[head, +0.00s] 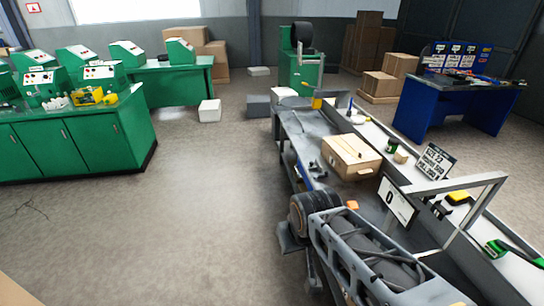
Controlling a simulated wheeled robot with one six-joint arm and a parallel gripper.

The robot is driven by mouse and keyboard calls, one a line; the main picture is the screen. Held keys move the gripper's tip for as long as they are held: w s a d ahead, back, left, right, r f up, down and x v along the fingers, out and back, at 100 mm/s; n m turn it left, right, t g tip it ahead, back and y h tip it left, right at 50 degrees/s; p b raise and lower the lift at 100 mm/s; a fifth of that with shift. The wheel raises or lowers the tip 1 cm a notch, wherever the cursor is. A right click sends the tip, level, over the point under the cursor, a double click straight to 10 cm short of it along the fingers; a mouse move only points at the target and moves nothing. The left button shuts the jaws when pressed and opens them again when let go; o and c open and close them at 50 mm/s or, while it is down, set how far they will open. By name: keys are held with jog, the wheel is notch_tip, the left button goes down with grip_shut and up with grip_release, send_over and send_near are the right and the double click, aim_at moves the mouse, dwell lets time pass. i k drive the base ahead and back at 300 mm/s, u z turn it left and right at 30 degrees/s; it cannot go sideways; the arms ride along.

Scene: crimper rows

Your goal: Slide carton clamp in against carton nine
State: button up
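A closed brown cardboard carton (350,158) sits on the long grey bench (296,128), near its middle. No number can be read on it, so I cannot tell whether it is carton nine. A small dark fitting (318,168) lies just left of the carton; whether it is the carton clamp I cannot tell. A grey arm link with dark round joints, seemingly mine, fills the lower right and hides the near part of the bench. I cannot make out my gripper's fingers in this view.
A grey angled frame (470,190) rises at right. Green cabinets (75,142) stand left, a blue table (455,95) back right. The floor (190,215) between is clear.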

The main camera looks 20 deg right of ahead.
aim_at(317, 165)
jog(key=u, duration=0.35)
jog(key=i, duration=2.25)
jog(key=z, duration=1.35)
jog(key=i, duration=0.5)
jog(key=z, duration=0.6)
